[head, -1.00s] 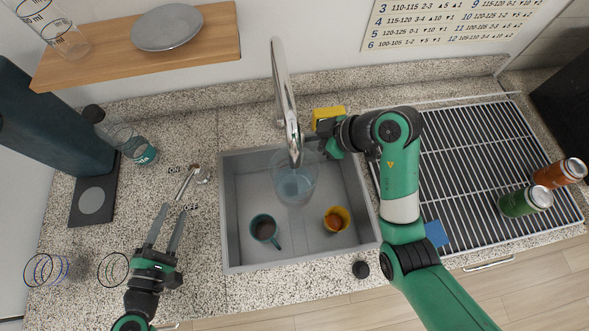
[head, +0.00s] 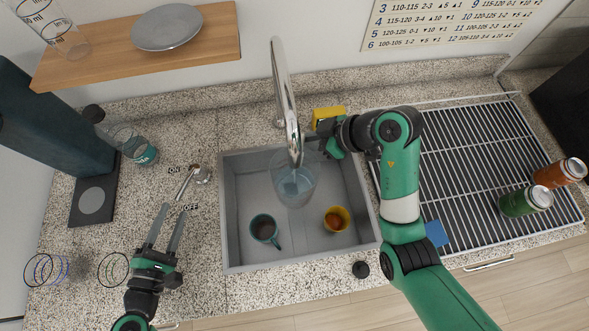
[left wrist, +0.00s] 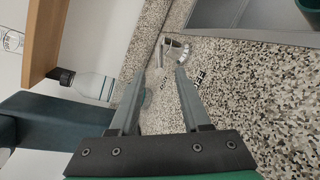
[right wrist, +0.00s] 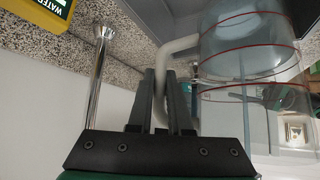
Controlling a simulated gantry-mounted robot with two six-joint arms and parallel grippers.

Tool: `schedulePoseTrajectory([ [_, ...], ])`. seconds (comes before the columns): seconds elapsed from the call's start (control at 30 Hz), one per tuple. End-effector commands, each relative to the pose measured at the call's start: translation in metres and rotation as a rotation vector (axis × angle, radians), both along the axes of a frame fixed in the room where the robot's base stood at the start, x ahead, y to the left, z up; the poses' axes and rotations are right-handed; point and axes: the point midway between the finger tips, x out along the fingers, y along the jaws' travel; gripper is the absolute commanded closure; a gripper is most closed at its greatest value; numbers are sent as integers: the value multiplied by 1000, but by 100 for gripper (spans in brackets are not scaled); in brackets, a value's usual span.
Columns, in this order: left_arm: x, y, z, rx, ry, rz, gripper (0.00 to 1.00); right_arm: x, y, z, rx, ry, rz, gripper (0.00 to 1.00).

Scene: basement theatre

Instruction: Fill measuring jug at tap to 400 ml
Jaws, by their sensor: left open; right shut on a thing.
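The clear measuring jug (head: 297,186) is under the tap's spout (head: 291,125) over the sink, with some water in it. My right gripper (head: 326,140) is shut on the jug's handle; in the right wrist view the pale handle (right wrist: 180,46) is between the fingers, and red lines ring the jug (right wrist: 240,60). The exact level cannot be read. The tap lever (head: 194,175) stands on the counter left of the sink, between the ON and OFF labels. My left gripper (head: 172,212) is open and empty, just short of the lever, apart from it. The lever shows beyond its fingers in the left wrist view (left wrist: 168,50).
The sink (head: 240,190) holds a teal mug (head: 264,228) and a yellow mug (head: 336,219). Glasses and a dark machine (head: 50,125) stand at left. A yellow box (head: 328,115) is behind the right gripper. A drying rack (head: 470,160) with two cans lies right.

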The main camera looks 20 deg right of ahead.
Motion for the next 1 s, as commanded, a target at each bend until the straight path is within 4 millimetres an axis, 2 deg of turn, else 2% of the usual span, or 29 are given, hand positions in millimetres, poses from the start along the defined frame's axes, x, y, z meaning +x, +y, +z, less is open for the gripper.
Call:
schedulePoseTrajectory([
  [0.43, 0, 0, 0, 0, 0, 0, 53, 31, -76, 2, 2, -1, -4, 100],
  [0.7, 0, 0, 0, 0, 0, 0, 53, 33, -80, 1, 1, -2, 0, 100],
  [0.77, 0, 0, 0, 0, 0, 0, 62, 33, -80, 0, 0, -1, -1, 100],
  [0.97, 0, 0, 0, 0, 0, 0, 98, 33, -80, 1, 0, -1, -1, 100],
  [1.0, 0, 0, 0, 0, 0, 0, 100, 33, -80, 1, 0, -1, -1, 100],
])
